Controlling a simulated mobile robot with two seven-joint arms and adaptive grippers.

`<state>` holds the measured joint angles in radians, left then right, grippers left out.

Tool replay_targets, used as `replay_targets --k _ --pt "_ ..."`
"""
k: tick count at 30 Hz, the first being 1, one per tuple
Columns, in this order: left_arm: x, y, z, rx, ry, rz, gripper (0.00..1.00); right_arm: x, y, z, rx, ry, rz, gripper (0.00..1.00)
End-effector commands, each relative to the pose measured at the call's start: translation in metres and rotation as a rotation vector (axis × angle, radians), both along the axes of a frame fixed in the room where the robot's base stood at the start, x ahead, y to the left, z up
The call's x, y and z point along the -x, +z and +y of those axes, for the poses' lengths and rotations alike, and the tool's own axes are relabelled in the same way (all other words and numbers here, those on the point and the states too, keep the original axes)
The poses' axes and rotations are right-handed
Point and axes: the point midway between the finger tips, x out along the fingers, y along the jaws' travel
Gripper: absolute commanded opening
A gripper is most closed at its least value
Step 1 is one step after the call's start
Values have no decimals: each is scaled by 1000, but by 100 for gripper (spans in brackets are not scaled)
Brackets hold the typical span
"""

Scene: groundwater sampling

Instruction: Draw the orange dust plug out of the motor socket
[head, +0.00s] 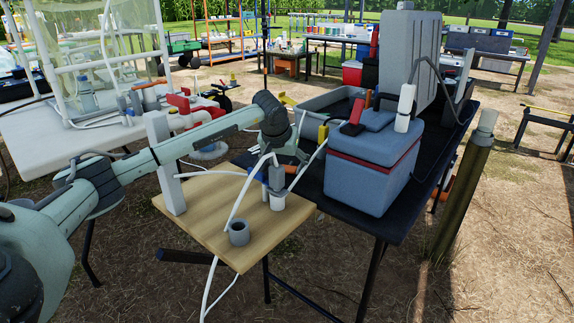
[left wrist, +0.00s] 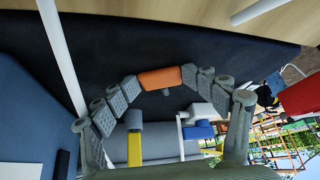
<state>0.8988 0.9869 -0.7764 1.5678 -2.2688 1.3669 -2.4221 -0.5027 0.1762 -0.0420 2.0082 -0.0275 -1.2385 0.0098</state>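The orange plug (left wrist: 160,78) shows in the left wrist view as a short block between the pads of my left gripper (left wrist: 160,80). The pads meet its two ends. A small grey nub shows just below it, and I cannot tell whether it is part of the plug or the motor socket. In the head view my left gripper (head: 291,152) is low over the dark table, beside the wooden board; its arm largely hides the fingertips and plug. I cannot make out the motor socket clearly. My right gripper is not in view.
A blue-grey cooler (head: 370,165) stands right of my left gripper, with a grey tray (head: 318,101) behind. The wooden board (head: 205,205) carries a grey ring (head: 239,232), a white post (head: 166,165) and white tubing. A white table (head: 45,140) stands at left.

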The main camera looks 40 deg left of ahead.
Motion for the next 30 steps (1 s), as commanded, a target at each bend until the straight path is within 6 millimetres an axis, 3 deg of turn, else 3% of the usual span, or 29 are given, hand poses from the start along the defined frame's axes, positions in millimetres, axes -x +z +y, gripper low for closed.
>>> replay_targets --k 1,8,21,30 --pt "4 -9 -2 1 -2 22 66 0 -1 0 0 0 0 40" --pt "7 -2 -2 0 -2 18 66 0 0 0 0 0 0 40" --pt "44 79 -15 -3 -2 2 66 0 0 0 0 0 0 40" --pt "58 104 -20 -1 -2 0 66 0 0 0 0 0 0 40"
